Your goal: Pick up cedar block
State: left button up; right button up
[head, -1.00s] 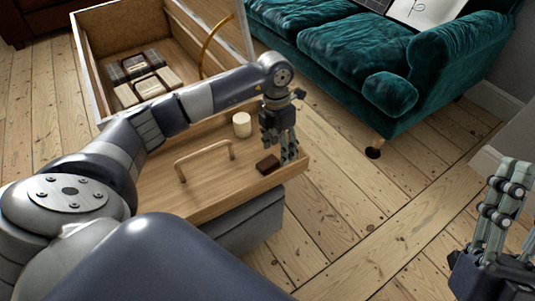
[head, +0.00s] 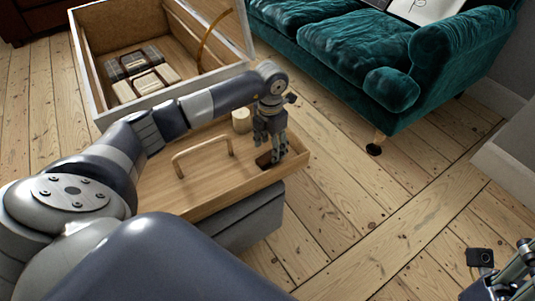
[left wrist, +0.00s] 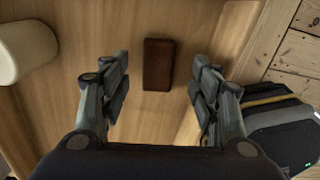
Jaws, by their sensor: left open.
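The cedar block (left wrist: 159,64) is a small dark reddish-brown block lying on the wooden tray (head: 204,188) near its right end. In the left wrist view it lies between and a little beyond the two fingers of my left gripper (left wrist: 160,88), with a gap on each side. In the head view my left gripper (head: 274,155) points down over the cedar block (head: 264,159) and partly hides it. The left gripper is open and empty. My right gripper (head: 520,275) shows only in part at the lower right corner, cut off by the frame.
A cream cylinder (head: 241,120) stands on the tray behind the block; it also shows in the left wrist view (left wrist: 27,51). The tray has a raised handle (head: 203,150). An open chest (head: 165,98) holding small cases stands behind, a green sofa (head: 340,60) at the back right.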

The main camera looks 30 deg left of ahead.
aim_at(269, 156)
pick_arm(q)
notch_tip(269, 156, down, 4)
jog(key=shift+a+f+b, duration=0.15)
jog(key=shift+f+b, duration=0.05)
jog(key=shift+b, duration=0.6)
jog(key=shift+r, duration=0.1)
jog(key=shift+c, duration=0.6)
jog(key=c, duration=0.9)
jog(key=shift+o, duration=0.2)
